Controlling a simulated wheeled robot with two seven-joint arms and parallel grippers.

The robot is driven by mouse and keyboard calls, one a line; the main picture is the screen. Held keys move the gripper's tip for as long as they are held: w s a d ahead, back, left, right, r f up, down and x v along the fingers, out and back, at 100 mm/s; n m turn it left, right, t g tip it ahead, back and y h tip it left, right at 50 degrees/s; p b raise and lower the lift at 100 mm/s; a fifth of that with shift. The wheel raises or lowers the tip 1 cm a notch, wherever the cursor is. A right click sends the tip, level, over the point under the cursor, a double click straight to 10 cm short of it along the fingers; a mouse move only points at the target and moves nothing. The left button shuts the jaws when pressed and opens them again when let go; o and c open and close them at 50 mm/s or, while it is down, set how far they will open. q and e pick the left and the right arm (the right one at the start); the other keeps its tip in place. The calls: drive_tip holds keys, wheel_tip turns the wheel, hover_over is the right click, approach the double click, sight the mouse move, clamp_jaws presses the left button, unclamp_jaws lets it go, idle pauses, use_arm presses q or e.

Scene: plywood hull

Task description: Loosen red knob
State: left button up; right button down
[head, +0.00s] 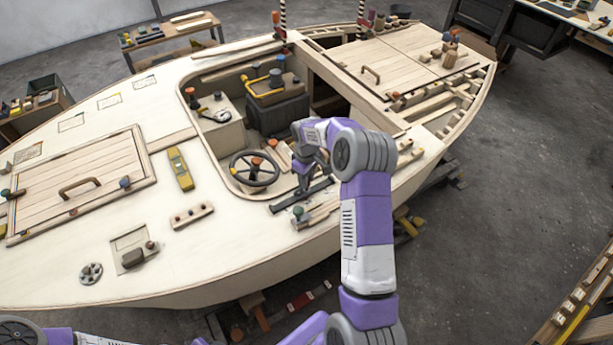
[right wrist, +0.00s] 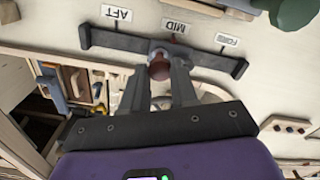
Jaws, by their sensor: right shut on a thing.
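A red-brown knob (right wrist: 159,70) sits at the middle of a dark slide rail (right wrist: 215,61), by the label MID. My right gripper (right wrist: 161,62) has its two fingers on either side of the knob and is shut on it. In the head view the right gripper (head: 303,183) reaches down to the rail (head: 284,203) on the hull's near side deck, right of the steering wheel. The knob is hidden there by the gripper and arm. My left gripper is out of view.
Labels AFT (right wrist: 116,13) and MID (right wrist: 174,25) stand along the rail, with a third at its other end. The steering wheel (head: 236,181) is close on the left. A wooden block with knobs (head: 317,215) lies just in front of the rail.

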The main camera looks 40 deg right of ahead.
drive_tip(key=n+p, duration=0.1)
drive_tip(key=n, duration=0.3)
drive_tip(key=shift+n, duration=0.3)
drive_tip(key=n+p, duration=0.1)
drive_tip(key=n, duration=0.3)
drive_tip(key=shift+n, duration=0.3)
drive_tip(key=n+p, duration=0.1)
drive_tip(key=n, duration=0.3)
drive_tip(key=shift+s+n, duration=0.1)
drive_tip(key=shift+n, duration=0.2)
drive_tip(key=shift+f+n+p, duration=0.15)
drive_tip(key=shift+n+p, duration=0.35)
drive_tip(key=shift+n, duration=1.8)
drive_tip(key=c, duration=0.9)
unclamp_jaws()
drive_tip(key=shift+o, duration=0.2)
wheel_tip(320, 180, up, 8)
drive_tip(key=shift+f+p, duration=0.15)
drive_tip(key=shift+p, duration=0.15)
